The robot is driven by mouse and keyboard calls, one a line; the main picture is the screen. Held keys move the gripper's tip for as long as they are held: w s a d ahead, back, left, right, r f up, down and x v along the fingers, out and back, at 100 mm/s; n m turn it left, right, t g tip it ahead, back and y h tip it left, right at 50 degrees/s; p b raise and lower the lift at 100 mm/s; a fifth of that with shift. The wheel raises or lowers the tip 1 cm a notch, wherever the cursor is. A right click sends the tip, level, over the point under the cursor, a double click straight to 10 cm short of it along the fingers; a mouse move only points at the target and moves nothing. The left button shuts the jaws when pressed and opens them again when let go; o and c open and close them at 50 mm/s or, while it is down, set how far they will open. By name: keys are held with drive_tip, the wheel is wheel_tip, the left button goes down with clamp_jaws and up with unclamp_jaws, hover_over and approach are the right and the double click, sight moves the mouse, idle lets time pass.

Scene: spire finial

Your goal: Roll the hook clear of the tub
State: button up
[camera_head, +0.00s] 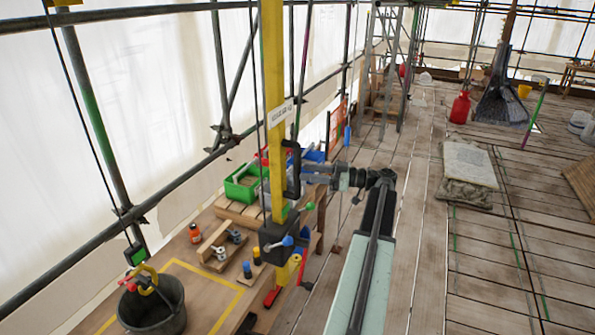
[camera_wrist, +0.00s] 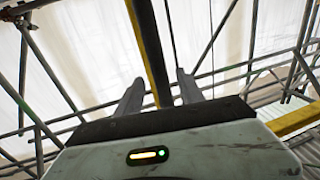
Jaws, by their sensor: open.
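The yellow hook (camera_head: 149,277) hangs at the mouth of the dark tub (camera_head: 176,296), at the lower left of the head view. A red piece shows beside the hook, and a cable rises from the block (camera_head: 135,255) above it. I cannot tell whether the hook touches the tub. My gripper (camera_head: 303,172) is near the yellow post (camera_head: 273,90), well to the right of and above the tub. In the wrist view my gripper (camera_wrist: 160,85) has its two fingers apart, with the yellow post behind the gap. Neither hook nor tub shows there.
A black box (camera_head: 280,238) with coloured knobs sits low on the yellow post. A green bin (camera_head: 242,184) and small parts stand on the wooden bench (camera_head: 185,258). Scaffold poles line the left.

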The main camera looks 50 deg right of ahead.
sight(297, 171)
drive_tip(key=x, duration=0.4)
drive_tip(key=shift+w+a, duration=0.1)
drive_tip(key=shift+w, duration=0.1)
clamp_jaws()
idle(1.2)
